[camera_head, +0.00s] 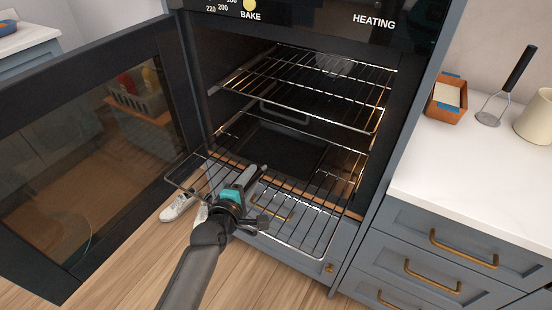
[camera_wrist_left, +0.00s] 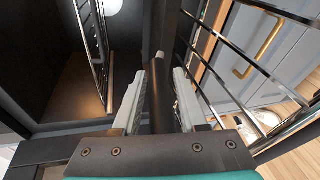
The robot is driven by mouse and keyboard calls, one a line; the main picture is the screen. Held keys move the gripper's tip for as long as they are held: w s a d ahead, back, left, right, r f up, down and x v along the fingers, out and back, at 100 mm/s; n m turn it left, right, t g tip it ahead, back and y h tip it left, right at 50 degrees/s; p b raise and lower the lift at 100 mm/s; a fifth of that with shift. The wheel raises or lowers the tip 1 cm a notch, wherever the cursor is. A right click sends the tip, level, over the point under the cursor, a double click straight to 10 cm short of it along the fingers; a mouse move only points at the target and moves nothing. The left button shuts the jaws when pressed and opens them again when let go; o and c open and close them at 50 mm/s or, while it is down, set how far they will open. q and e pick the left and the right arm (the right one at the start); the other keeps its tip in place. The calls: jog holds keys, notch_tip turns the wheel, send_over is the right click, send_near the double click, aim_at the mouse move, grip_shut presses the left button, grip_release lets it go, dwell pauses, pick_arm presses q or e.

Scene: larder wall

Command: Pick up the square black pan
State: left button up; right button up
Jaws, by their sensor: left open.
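What looks like the square black pan (camera_head: 275,150) lies inside the open oven, on or near the lower wire rack. It is dark against the dark oven, so its edges are hard to make out. My left gripper (camera_head: 261,196) is open in front of the oven, over the pulled-out lower rack (camera_head: 305,232) and nearer to me than the pan. In the left wrist view the two light fingers (camera_wrist_left: 158,105) stand apart. A dark bar (camera_wrist_left: 160,88) shows between them; I cannot tell what it is or whether they touch it. My right gripper is not in view.
The oven door (camera_head: 95,150) stands open at left. An upper wire rack (camera_head: 300,88) sits above the pan. White shoes (camera_head: 178,206) stand on the floor.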

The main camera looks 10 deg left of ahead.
pick_arm(q)
jog(key=shift+w, duration=0.2)
jog(key=shift+c, duration=0.3)
grip_shut()
dwell(0.8)
dwell(0.4)
